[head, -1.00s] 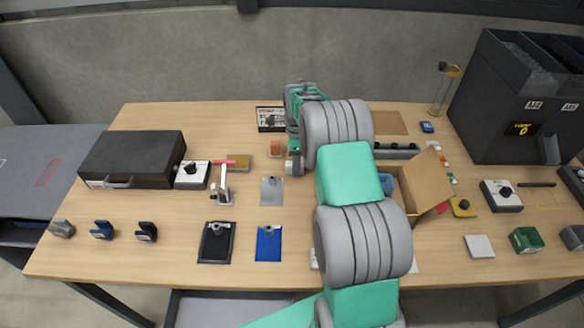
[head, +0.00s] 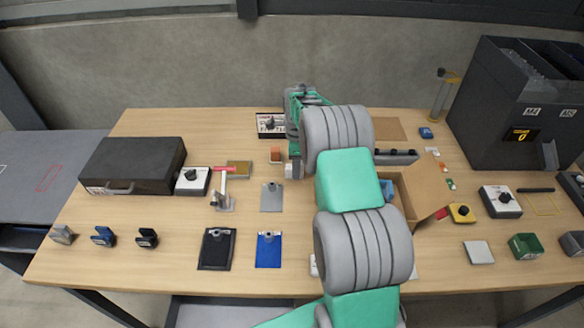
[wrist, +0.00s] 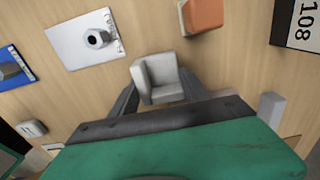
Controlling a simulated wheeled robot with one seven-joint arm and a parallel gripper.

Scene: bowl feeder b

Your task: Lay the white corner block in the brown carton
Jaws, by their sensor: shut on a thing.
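The white corner block (wrist: 160,78) is an L-shaped pale piece between the two dark fingers of my gripper (wrist: 158,96) in the wrist view. My gripper is shut on it over the wooden table. In the head view my arm hides most of my gripper, and I cannot clearly make out the block there. The brown carton (head: 420,204) stands open on the table, right of my arm, with a flap spread to the right. Something blue shows inside it. My arm hides its left part. My gripper is left of the carton.
An orange block (wrist: 204,14) and a grey plate with a knob (wrist: 86,40) lie near my gripper. A black case (head: 132,165) is at the left, and a dark feeder machine (head: 510,110) at the back right. A dark rail (head: 396,157) lies just behind the carton.

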